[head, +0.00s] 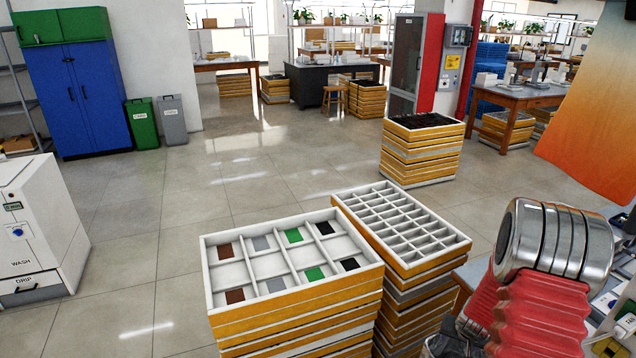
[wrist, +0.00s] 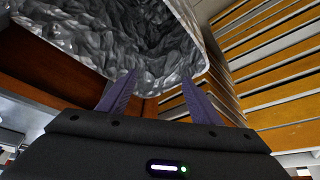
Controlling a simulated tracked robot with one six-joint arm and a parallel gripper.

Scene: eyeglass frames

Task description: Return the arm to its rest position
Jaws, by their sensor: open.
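My gripper (wrist: 158,77) shows in the wrist view. Beyond the fingertips is a crumpled, shiny grey lining or bag (wrist: 150,30) with a dark hollow. I cannot tell whether the fingers touch it. The gripper is not seen in the head view. A ribbed red and chrome part at the lower right of the head view looks like part of my arm. No eyeglass frame can be made out in either view.
A stack topped by a sorting tray (head: 213,285) with coloured squares stands in front. Beside it is a stack with an empty many-celled tray (head: 455,240). A workbench edge (head: 470,270) lies at right. Orange-and-white stacked trays (wrist: 270,75) rise close by. Open floor (head: 150,260) lies left.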

